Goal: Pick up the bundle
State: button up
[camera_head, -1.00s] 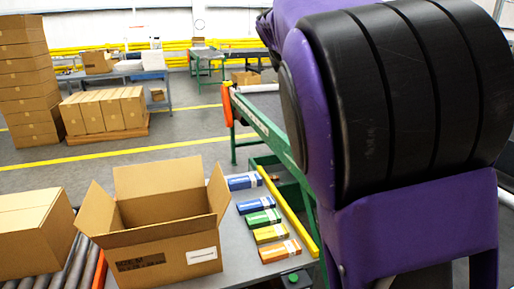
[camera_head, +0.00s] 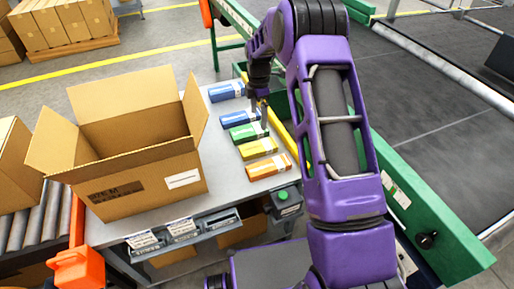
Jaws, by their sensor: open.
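Several flat, banded bundles lie in a row on a grey table (camera_head: 222,185). From the far end they are a blue bundle (camera_head: 226,91), a second blue bundle (camera_head: 236,116), a green bundle (camera_head: 245,132), a yellow bundle (camera_head: 257,148) and an orange bundle (camera_head: 268,166). My gripper (camera_head: 263,116) points down at the right ends of the second blue and green bundles. It is open, with nothing seen in it. Its fingers are small and dark here, and I cannot tell whether they touch a bundle.
An open cardboard box (camera_head: 140,180) stands on the table left of the bundles. A yellow rail (camera_head: 285,139) runs along their right side. A roller conveyor (camera_head: 22,225) with another carton (camera_head: 12,165) is at left, and a wide dark belt (camera_head: 430,110) at right.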

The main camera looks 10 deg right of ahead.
aim_at(259, 146)
notch_tip(259, 146, down, 15)
jog(key=shift+w+b, duration=0.1)
jog(key=shift+b, duration=0.8)
jog(key=shift+r, duration=0.1)
jog(key=c, duration=1.4)
